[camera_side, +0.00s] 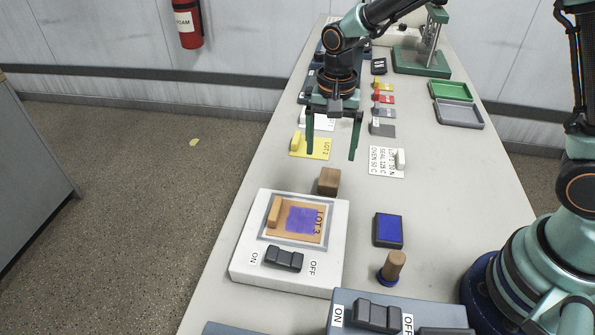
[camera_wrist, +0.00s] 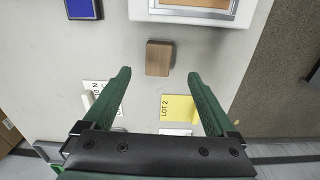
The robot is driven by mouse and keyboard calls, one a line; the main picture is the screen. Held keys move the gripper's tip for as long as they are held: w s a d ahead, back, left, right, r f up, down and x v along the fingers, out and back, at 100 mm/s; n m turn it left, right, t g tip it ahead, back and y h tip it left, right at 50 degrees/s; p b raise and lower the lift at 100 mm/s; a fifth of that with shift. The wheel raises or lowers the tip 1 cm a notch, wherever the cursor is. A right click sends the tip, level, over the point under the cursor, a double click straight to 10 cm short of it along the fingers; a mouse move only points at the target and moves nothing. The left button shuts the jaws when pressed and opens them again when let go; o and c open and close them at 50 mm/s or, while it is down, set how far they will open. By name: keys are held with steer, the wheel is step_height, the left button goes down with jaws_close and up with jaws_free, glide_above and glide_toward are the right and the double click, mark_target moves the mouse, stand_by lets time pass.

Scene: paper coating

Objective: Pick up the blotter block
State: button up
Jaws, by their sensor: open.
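The blotter block appears to be the small brown wooden block (camera_side: 328,181) on the table, just behind the white hot-plate unit. It also shows in the wrist view (camera_wrist: 159,58), beyond my fingertips and roughly midway between them. My gripper (camera_side: 333,143) is open and empty, held above the table and behind the block in the side view. In the wrist view its two green fingers (camera_wrist: 158,75) are spread wide and do not touch the block.
The white unit (camera_side: 243,262) with an orange LOT 3 card stands in front of the block. A blue ink pad (camera_side: 388,230) and a wooden-handled stamp (camera_side: 393,266) stand to the right. A yellow LOT 2 card (camera_side: 318,149) and a white label card (camera_side: 380,166) lie behind.

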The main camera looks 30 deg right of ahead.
mark_target(330, 176)
step_height(330, 176, down, 4)
steer(key=shift+f, duration=0.25)
steer(key=shift+w+d+f, duration=0.1)
steer(key=shift+d+f, duration=0.1)
steer(key=shift+f, duration=1.15)
steer(key=shift+w+d+f, duration=0.1)
steer(key=shift+d+f, duration=0.05)
steer(key=shift+f, duration=1.15)
jaws_close()
